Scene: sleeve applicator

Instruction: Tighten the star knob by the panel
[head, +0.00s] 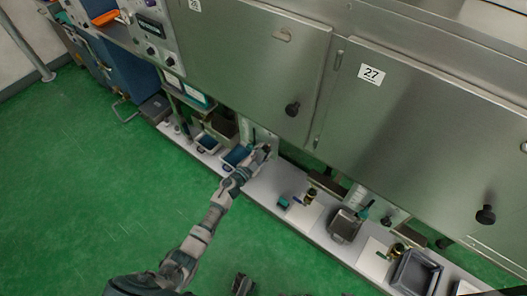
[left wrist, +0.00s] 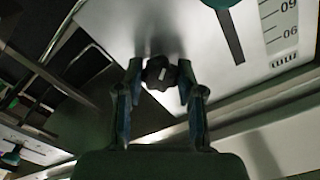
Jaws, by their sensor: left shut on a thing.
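The black star knob (left wrist: 160,72) shows in the left wrist view, in front of a bright metal panel (left wrist: 190,25). My left gripper (left wrist: 160,88) has one finger on each side of it and is shut on it. In the head view my left gripper (head: 264,150) reaches to the panel area below the steel cabinet, above the white ledge. There the gripper mostly hides the knob. Dark finger-like parts at the bottom edge of the head view look like my right gripper (head: 243,286), too cut off to read.
A white plate with a printed scale (left wrist: 283,30) and a dark pointer with a teal end (left wrist: 230,35) are close by on the right. Blue trays (head: 236,156) stand left of the gripper, a grey metal bin (head: 345,226) to the right. Steel cabinet doors (head: 240,60) overhang the ledge (head: 275,190).

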